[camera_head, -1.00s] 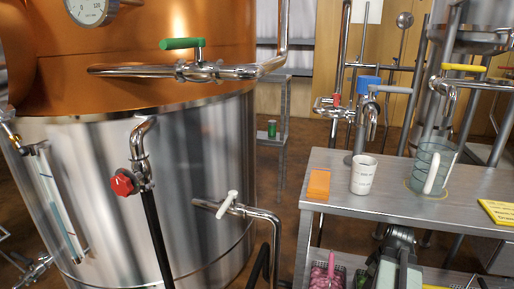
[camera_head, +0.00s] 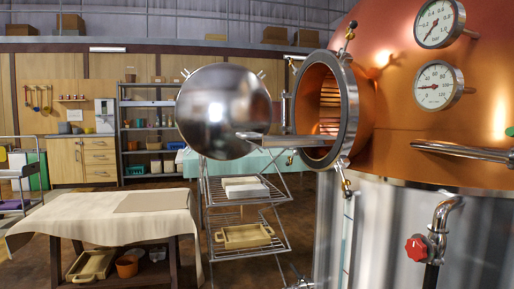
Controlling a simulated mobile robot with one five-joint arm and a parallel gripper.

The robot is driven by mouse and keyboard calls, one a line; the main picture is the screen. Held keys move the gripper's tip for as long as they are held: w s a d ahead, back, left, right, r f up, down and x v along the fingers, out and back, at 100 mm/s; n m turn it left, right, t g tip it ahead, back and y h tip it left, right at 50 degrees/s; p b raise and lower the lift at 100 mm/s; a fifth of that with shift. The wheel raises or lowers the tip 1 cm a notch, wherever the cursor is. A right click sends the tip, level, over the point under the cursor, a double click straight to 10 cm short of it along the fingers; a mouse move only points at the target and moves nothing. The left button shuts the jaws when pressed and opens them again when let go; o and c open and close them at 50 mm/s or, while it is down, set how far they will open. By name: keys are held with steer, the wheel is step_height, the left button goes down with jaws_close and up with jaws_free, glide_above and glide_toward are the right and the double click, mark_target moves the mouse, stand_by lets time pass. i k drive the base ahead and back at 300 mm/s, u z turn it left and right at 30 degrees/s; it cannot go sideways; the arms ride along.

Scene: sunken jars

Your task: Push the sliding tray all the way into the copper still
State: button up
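The copper still (camera_head: 400,125) stands at the right, with a round side port (camera_head: 349,95) facing left. The port is open, and glowing copper ribs show inside. The sliding tray (camera_head: 300,141) is a thin grey metal slab sticking out of the port to the left. Its inner end is hidden in the port. The round polished door (camera_head: 222,110) is swung open to the left, close to the tray's outer end. I cannot tell whether they touch. My gripper is not in view.
A wire rack (camera_head: 245,196) with a white block and a tan tray stands below the sliding tray. A cloth-covered table (camera_head: 90,222) is at the left. Shelves (camera_head: 140,150) and cabinets stand behind. Some brown floor shows between the table and rack.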

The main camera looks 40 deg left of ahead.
mark_target(256, 139)
steer(key=u, duration=1.2)
steer(key=i, duration=0.8)
steer(key=u, duration=0.65)
